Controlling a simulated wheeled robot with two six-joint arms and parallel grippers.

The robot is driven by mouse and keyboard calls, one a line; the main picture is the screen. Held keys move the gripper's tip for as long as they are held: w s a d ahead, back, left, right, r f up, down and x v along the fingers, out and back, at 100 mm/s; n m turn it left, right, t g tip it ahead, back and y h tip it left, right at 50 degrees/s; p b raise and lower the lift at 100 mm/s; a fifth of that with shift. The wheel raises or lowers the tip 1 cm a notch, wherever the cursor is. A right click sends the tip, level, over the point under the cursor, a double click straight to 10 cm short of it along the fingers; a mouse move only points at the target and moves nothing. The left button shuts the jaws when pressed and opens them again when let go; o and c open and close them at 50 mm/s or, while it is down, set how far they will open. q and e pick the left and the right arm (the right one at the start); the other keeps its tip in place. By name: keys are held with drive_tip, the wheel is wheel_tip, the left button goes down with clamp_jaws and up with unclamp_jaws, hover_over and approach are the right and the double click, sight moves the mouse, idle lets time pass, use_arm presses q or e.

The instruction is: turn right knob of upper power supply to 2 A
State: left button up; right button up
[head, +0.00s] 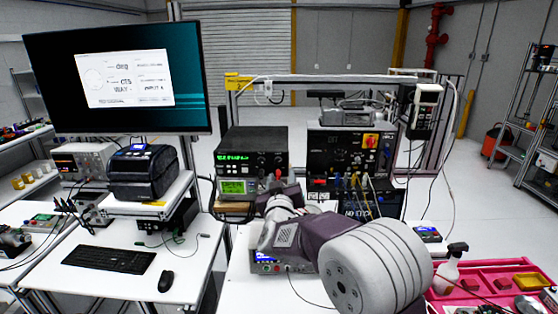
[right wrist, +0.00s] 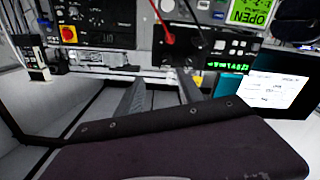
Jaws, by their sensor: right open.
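The upper power supply (head: 250,139) is a black box with green digits, standing on another unit with a green screen (head: 233,187). In the right wrist view the picture is turned over, and the supply (right wrist: 225,48) shows its lit digits and front panel. Its knobs are too small to tell apart, and I cannot read their settings. My right gripper (right wrist: 161,92) is open and empty, its two grey fingers pointing toward the equipment with a gap from the panel. In the head view my right arm hides its fingertips. My left gripper is not in view.
A black panel unit with a yellow-and-red switch (head: 370,141) and hanging cables stands right of the supply. A red lead (right wrist: 163,20) hangs near the supply in the wrist view. A label printer (head: 143,172), monitor (head: 120,75) and keyboard (head: 108,259) are at left.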

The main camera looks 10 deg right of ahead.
sight(278, 162)
drive_tip(key=w+p, duration=0.1)
drive_tip(key=w, duration=0.2)
drive_tip(key=w+p, duration=0.1)
drive_tip(key=w, duration=0.2)
drive_tip(key=w+f+p, duration=0.1)
drive_tip(key=w, duration=0.2)
drive_tip(key=shift+w+d, duration=0.1)
drive_tip(key=shift+w, duration=0.15)
drive_tip(key=shift+w+d+r+p, duration=0.1)
drive_tip(key=shift+w+d+p, duration=0.15)
drive_tip(key=shift+p, duration=0.05)
drive_tip(key=shift+s+d, duration=0.1)
drive_tip(key=shift+d, duration=0.15)
drive_tip(key=shift+s+d+r, duration=0.1)
drive_tip(key=shift+s+d, duration=0.15)
drive_tip(key=shift+s, duration=0.05)
drive_tip(key=shift+w+a, duration=0.1)
drive_tip(key=shift+w, duration=0.05)
drive_tip(key=shift+c, duration=0.3)
drive_tip(key=shift+w+a, duration=0.15)
drive_tip(key=shift+w, duration=0.05)
drive_tip(key=c, duration=0.5)
clamp_jaws()
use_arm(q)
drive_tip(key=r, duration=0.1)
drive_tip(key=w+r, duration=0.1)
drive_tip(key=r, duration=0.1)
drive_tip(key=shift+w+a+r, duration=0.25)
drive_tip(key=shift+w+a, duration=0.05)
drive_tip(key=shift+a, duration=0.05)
